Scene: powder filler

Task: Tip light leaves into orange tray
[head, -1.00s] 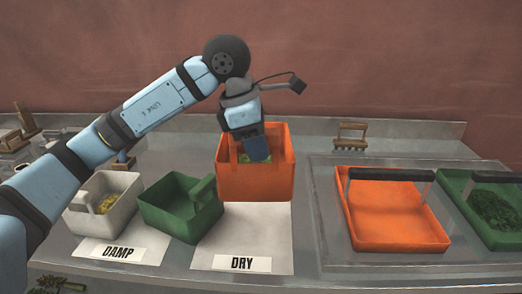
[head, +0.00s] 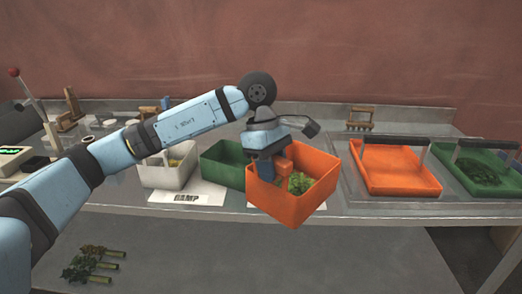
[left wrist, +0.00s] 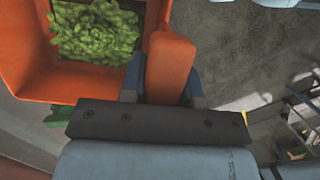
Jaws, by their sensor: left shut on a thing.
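My left gripper (head: 270,165) is shut on the handle of an orange bin (head: 295,206). The bin is raised and stands out over the table's front edge, slightly turned. Light green leaves (head: 299,182) lie inside it. In the left wrist view the jaws (left wrist: 168,75) grip the orange handle, and the leaves (left wrist: 97,30) lie in the bin. The orange tray (head: 401,179) lies flat to the right, with a dark bar handle over its far side and no leaves visible in it. My right gripper is not in view.
A green tray (head: 465,190) with dark leaves lies right of the orange tray. A green bin (head: 221,160) and a white bin (head: 165,178) with yellowish contents stand left. A wooden rake (head: 360,118) is at the back.

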